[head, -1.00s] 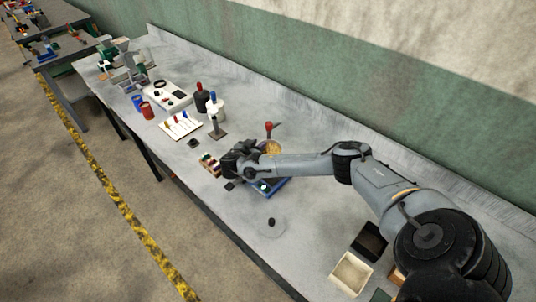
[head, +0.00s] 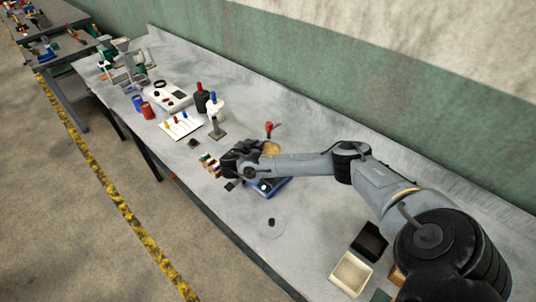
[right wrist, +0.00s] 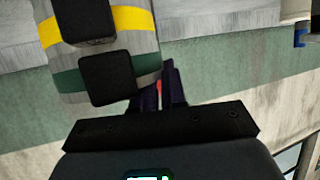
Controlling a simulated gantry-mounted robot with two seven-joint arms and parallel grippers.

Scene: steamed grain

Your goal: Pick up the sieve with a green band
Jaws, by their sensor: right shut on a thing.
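The sieve with a green band (right wrist: 68,82) shows at the left of the right wrist view as a grey cylinder with a black block (right wrist: 107,78) on its side. A yellow-banded sieve (right wrist: 131,20) sits against it, with a similar black block. My right gripper (right wrist: 159,90) has its dark fingers close together at the green-banded sieve's edge, shut on it. A sliver of red shows between the fingers. In the head view my right gripper (head: 228,163) is low over the bench, beside small coloured pieces (head: 210,165). My left gripper is out of view.
A blue-based device (head: 275,186) lies under my right forearm. A red-knobbed item (head: 268,127) stands behind it. The front right holds a cream tray (head: 351,274).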

